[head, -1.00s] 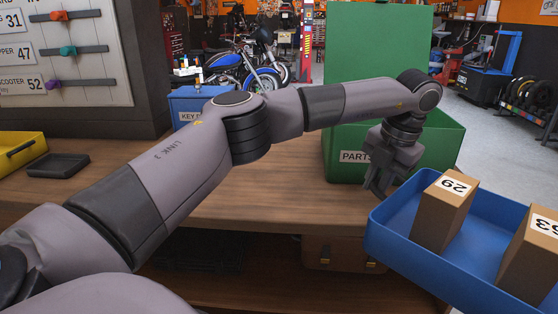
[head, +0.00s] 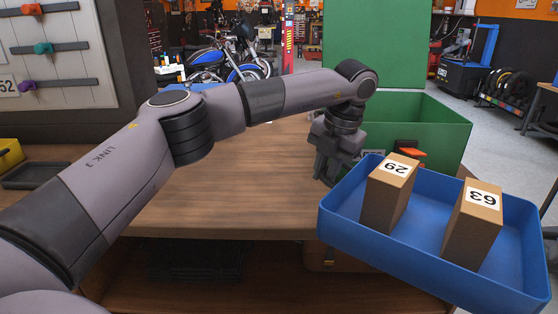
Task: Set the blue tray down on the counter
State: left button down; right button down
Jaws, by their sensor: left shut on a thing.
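The blue tray (head: 420,262) is at the lower right in the head view, tilted in the picture. It carries two brown boxes, one marked 29 (head: 382,205) and one marked 63 (head: 472,232). My left gripper (head: 328,178) is shut on the tray's left far edge; its fingertips are partly hidden. The wooden counter (head: 220,195) lies to the left of and behind the tray. The tray appears in front of the counter's near edge. My right gripper is not in view.
A black small tray (head: 35,176) and a yellow bin (head: 10,153) are at the left. The counter's middle is bare.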

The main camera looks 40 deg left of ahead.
aim_at(206, 179)
jog(key=j+u, duration=0.35)
jog(key=j, duration=0.15)
jog(key=i+j+u, duration=0.3)
jog(key=j, duration=0.15)
jog(key=i+l+u, duration=0.1)
jog(key=u, duration=0.5)
